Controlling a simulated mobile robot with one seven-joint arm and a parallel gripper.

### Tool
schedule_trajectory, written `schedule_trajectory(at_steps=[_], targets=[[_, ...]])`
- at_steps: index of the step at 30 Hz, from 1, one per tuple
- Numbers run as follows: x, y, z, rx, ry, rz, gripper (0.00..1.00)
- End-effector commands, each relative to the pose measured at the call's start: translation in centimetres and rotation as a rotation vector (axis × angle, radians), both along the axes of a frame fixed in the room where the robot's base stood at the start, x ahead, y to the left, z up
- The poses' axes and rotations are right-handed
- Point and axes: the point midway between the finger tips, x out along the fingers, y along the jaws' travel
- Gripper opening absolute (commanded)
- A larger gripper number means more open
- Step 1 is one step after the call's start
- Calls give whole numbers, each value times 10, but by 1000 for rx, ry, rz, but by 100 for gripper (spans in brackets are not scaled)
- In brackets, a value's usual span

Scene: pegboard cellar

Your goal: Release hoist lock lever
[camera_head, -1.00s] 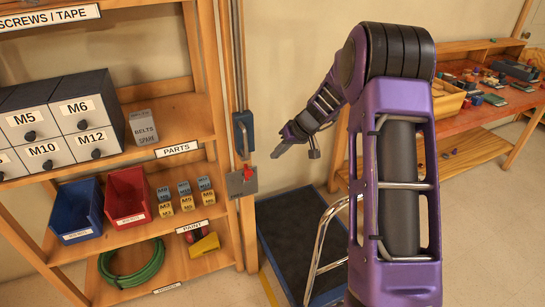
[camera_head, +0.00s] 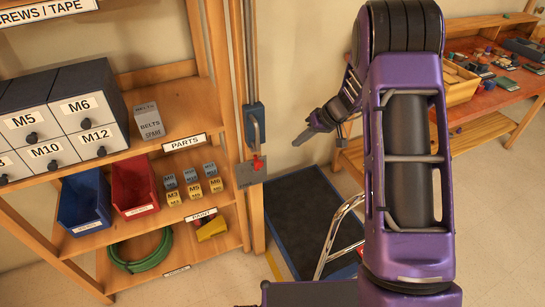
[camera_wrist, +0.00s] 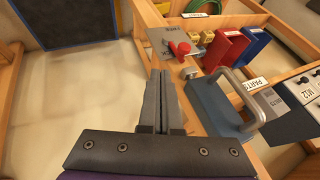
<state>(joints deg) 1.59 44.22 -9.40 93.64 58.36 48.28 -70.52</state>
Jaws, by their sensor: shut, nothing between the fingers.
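A blue block (camera_head: 254,117) with a long grey bar handle (camera_head: 256,133) is mounted on the wooden shelf post. Just below it is a grey metal plate (camera_head: 250,174) with a red knob (camera_head: 258,163). Which of these is the hoist lock lever I cannot tell for sure. My gripper (camera_head: 297,144) is shut and empty, to the right of the post and apart from it. In the wrist view my gripper (camera_wrist: 159,72) has its fingers together, with the red knob (camera_wrist: 181,47) beyond the tips and the grey handle (camera_wrist: 240,97) to the right.
The shelf's bins, labelled blocks and drawers (camera_head: 50,120) are left of the post. A dark platform (camera_head: 318,215) with a chrome rail (camera_head: 337,232) stands on the floor below my gripper. A cluttered workbench (camera_head: 490,95) is at the right. Open space lies between post and bench.

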Motion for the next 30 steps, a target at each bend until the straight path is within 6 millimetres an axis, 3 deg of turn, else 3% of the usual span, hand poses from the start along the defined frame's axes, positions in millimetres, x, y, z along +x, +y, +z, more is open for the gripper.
schedule_trajectory(at_steps=[8, 20, 24, 30], targets=[[4, 11, -18, 0, 4, 2, 0], [24, 54, -87, -2, 3, 2, 0], [18, 76, -85, -1, 0, 2, 0], [15, 89, -88, 0, -1, 1, 0]])
